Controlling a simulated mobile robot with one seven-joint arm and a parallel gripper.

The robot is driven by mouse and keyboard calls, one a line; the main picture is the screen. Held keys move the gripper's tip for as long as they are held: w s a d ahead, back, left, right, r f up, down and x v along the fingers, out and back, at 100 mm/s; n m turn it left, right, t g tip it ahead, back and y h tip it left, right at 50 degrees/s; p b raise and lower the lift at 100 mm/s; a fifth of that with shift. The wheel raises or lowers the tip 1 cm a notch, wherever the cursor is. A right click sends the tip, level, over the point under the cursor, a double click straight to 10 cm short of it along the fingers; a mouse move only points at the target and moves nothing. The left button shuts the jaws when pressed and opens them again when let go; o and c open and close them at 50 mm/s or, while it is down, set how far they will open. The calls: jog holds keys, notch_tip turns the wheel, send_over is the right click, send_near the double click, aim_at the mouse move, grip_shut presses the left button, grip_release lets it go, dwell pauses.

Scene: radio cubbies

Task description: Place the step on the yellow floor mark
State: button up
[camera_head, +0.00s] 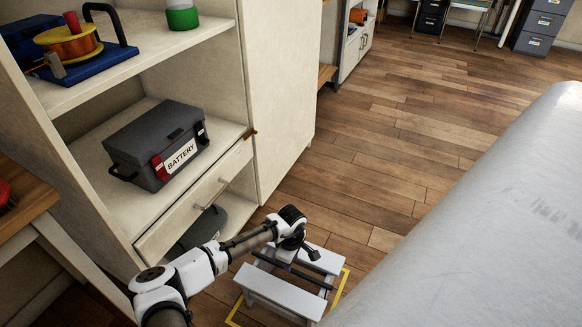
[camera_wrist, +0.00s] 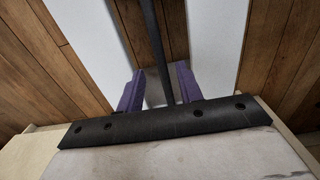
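The step (camera_head: 282,294) is a small white stand with two pale planks and dark bars between them. It stands upright on the floor at the bottom of the head view. Yellow floor mark lines (camera_head: 341,287) show on its right and at its lower left, so it appears to stand within the outline; the far side is hidden. My gripper (camera_head: 308,250) is over the step, pointing down. In the wrist view its purple-padded fingers (camera_wrist: 159,88) are apart, one on each side of a dark bar (camera_wrist: 152,38), with gaps visible. The white planks (camera_wrist: 213,45) show beyond the fingers.
A cream shelf unit (camera_head: 277,90) stands at left, holding a grey battery box (camera_head: 150,150) and a cable reel (camera_head: 70,45). A dark rounded object (camera_head: 205,228) sits in its lower opening. A large pale surface (camera_head: 490,220) fills the right. Wooden floor is clear beyond.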

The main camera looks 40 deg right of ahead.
notch_tip(320, 180, up, 5)
jog(key=shift+p, duration=0.5)
